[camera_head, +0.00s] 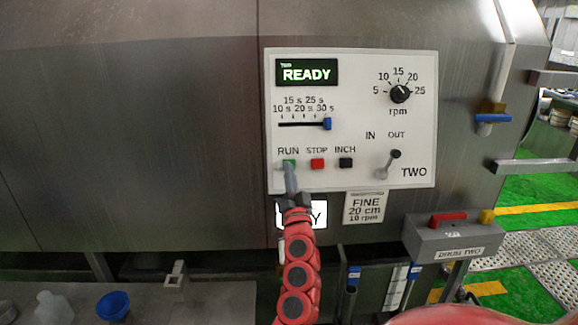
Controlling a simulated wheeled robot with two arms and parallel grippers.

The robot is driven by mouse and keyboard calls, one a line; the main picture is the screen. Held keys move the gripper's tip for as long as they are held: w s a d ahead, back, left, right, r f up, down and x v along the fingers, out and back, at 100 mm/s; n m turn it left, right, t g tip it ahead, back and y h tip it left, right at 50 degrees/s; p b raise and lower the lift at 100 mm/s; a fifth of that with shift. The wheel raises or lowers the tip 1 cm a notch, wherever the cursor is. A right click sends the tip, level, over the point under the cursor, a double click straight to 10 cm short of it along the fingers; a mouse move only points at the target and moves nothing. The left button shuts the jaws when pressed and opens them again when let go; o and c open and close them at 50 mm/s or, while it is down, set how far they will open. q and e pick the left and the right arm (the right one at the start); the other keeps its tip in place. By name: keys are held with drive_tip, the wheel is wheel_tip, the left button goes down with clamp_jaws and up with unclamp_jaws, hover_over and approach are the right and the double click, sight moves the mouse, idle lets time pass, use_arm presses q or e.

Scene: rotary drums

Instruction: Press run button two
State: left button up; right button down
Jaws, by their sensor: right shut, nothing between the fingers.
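A white control panel (350,80) marked TWO is fixed to the steel drum housing. Its green RUN button (288,161) sits at the lower left, below the word RUN. My right gripper (289,166), on a red arm rising from the bottom, is shut and empty. Its tip overlaps the lower part of the RUN button; whether it touches cannot be told. The red STOP button (317,164) and the black INCH button (345,163) are just to the right. The display (307,72) reads READY. My left gripper is not in view.
The panel also holds a blue-tipped time slider (327,124), an rpm knob (400,94) and an IN/OUT lever (389,163). A blue bowl (113,305) is at the lower left.

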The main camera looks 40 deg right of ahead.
drive_tip(key=shift+w+d+f+b, duration=0.15)
drive_tip(key=shift+w+d+b, duration=0.1)
drive_tip(key=shift+w+b, duration=0.1)
